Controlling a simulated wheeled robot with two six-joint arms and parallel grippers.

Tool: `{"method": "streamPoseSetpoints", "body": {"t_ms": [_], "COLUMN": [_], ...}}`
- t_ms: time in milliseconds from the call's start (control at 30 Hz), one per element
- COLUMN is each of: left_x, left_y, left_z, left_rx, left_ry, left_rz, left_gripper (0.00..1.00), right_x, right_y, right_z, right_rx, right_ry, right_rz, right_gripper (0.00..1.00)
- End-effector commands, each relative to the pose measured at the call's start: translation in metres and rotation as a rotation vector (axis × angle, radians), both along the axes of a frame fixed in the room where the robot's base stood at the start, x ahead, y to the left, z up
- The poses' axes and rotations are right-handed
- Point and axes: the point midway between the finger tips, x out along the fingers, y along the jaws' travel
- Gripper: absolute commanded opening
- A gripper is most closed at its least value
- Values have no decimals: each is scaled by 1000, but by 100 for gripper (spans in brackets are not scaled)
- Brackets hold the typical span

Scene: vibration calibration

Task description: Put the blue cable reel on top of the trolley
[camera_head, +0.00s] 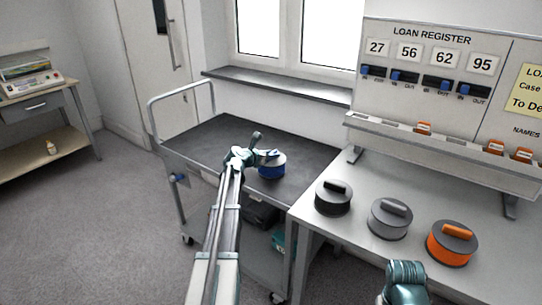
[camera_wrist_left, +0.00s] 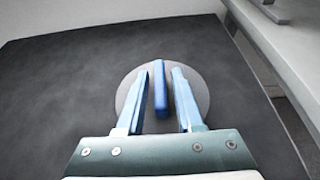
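The blue cable reel (camera_head: 272,171) sits on the dark top of the trolley (camera_head: 215,135), near its right side by the table. In the left wrist view the reel's blue handle (camera_wrist_left: 161,90) stands between the two fingers of my left gripper (camera_wrist_left: 160,98). A gap shows on each side of the handle, so the gripper is open around it. In the head view the left gripper (camera_head: 262,154) reaches to the top of the reel and hides part of it. My right gripper (camera_head: 405,285) shows only partly at the bottom edge, over the table; its fingers are not clear.
On the grey table (camera_head: 335,237) stand a black reel (camera_head: 333,201), a grey reel (camera_head: 389,221) and an orange reel (camera_head: 451,247). The loan register board (camera_head: 430,75) rises behind them. The trolley's left and back top is bare. A push handle (camera_head: 180,97) stands at its left end.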

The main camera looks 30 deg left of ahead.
Motion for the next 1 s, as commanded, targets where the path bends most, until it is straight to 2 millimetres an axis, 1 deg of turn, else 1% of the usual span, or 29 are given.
{"method": "streamPoseSetpoints", "body": {"t_ms": [300, 400, 567, 800, 900, 1000], "left_x": [0, 0, -26, -72, -88, -99], "left_y": [0, 0, 1, 4, 6, 7], "left_z": [1, 5, 16, 35, 41, 45], "left_rx": [0, 0, 1, -1, 0, 0], "left_ry": [0, 0, 0, 0, 0, 0], "left_rz": [0, 0, 3, 1, 2, 1], "left_gripper": [47, 47, 47, 47, 47, 47], "right_x": [0, 0, 0, 0, 0, 0], "right_y": [0, 0, 0, 0, 0, 0], "right_z": [0, 5, 16, 35, 41, 45], "right_rx": [0, 0, 0, 0, 0, 0], "right_ry": [0, 0, 0, 0, 0, 0], "right_rz": [0, 0, 0, 0, 0, 0], "right_gripper": [58, 58, 58, 58, 58, 58]}}
